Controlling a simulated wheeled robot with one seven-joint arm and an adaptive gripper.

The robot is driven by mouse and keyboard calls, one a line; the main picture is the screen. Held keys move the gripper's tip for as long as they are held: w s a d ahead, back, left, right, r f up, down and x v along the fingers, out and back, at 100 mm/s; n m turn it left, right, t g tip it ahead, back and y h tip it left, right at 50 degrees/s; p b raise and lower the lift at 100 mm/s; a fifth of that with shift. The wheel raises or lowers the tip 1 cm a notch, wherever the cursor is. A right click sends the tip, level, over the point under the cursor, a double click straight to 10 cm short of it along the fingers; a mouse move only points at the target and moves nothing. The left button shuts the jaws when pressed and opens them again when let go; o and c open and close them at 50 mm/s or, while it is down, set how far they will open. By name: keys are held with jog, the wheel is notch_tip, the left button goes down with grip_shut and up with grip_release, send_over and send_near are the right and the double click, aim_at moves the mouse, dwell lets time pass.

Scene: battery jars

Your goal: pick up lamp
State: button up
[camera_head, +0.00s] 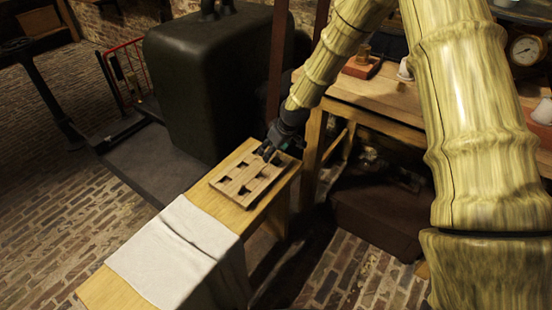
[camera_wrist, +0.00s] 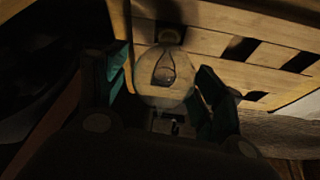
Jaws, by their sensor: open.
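The lamp (camera_wrist: 165,76) is a clear round glass bulb with a looped filament inside. It shows in the wrist view, between the fingers of my open gripper (camera_wrist: 160,90). I cannot tell whether the fingers touch the glass. Its narrow end points toward a wooden rack (camera_wrist: 215,45) with dark slots; whether it sits in a slot is unclear. In the head view my gripper (camera_head: 270,153) is over the far end of the wooden rack (camera_head: 248,180), and I cannot make out the lamp there.
The rack lies on a narrow wooden bench (camera_head: 110,289) with a white cloth (camera_head: 178,255) over its nearer part. A large dark green tank (camera_head: 208,85) stands behind. A wooden table (camera_head: 385,103) with a gauge (camera_head: 525,49) and white items is at the right.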

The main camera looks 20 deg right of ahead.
jog(key=c, duration=1)
jog(key=shift+c, duration=0.2)
